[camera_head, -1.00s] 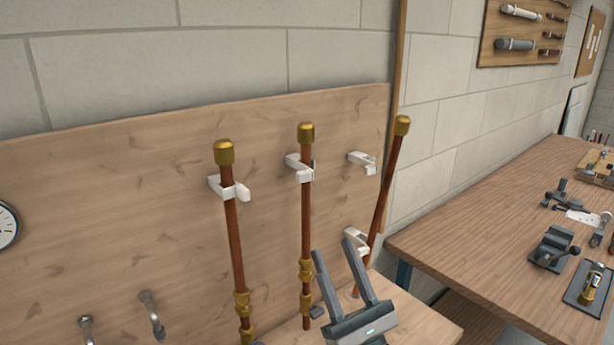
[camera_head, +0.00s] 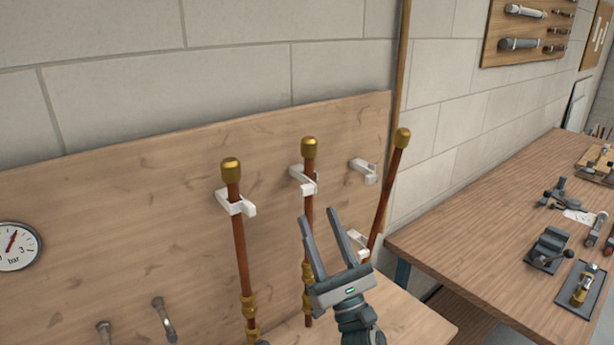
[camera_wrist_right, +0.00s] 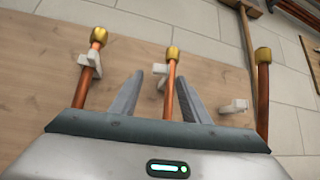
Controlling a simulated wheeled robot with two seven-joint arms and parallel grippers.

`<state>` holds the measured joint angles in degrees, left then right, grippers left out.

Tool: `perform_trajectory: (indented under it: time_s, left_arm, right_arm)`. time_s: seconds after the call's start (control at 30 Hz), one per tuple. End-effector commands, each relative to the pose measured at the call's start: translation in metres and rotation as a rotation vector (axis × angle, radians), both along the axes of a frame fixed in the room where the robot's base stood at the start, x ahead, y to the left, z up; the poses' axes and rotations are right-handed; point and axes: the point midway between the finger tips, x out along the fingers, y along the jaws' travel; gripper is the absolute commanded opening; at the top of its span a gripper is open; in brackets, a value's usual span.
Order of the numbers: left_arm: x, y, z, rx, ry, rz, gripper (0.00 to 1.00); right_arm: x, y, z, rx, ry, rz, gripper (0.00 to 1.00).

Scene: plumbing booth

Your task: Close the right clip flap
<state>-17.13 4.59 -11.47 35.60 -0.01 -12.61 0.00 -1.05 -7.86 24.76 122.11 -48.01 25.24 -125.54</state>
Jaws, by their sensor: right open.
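My right gripper (camera_head: 318,213) is open and empty, its fingers pointing up in front of the board. Its tips are below the white middle clip (camera_head: 302,181), apart from it as far as I can tell. The middle copper pipe (camera_head: 308,225) stands in that clip; in the wrist view this pipe (camera_wrist_right: 171,85) shows between the fingers. The white upper right clip (camera_head: 363,171) is empty, its arm sticking out. The right copper pipe (camera_head: 385,197) leans to the right beside it. A lower right clip (camera_head: 358,243) is partly hidden. My left gripper is not in view.
The left copper pipe (camera_head: 240,250) stands in a white clip (camera_head: 236,203). The wooden board (camera_head: 130,220) carries a gauge (camera_head: 17,246) and metal hooks (camera_head: 164,319). A workbench (camera_head: 470,235) with tools stands at right.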

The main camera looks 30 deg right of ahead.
Motion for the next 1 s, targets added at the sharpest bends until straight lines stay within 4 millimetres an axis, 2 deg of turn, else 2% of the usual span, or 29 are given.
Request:
perform_trajectory:
  time_s: [0.03, 0.43, 0.7, 1.0]
  left_arm:
    - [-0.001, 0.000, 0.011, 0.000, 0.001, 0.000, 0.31]
    - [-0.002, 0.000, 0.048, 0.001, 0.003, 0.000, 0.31]
    - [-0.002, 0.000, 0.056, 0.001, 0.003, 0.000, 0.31]
    - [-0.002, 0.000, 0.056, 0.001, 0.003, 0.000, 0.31]
  right_arm:
    - [0.006, -0.001, 0.012, 0.000, -0.001, 0.001, 0.42]
    - [0.046, -0.004, 0.050, -0.002, -0.001, 0.000, 0.42]
    - [0.058, -0.006, 0.059, -0.001, -0.001, 0.001, 0.42]
    - [0.059, -0.006, 0.059, -0.001, 0.000, 0.000, 0.42]
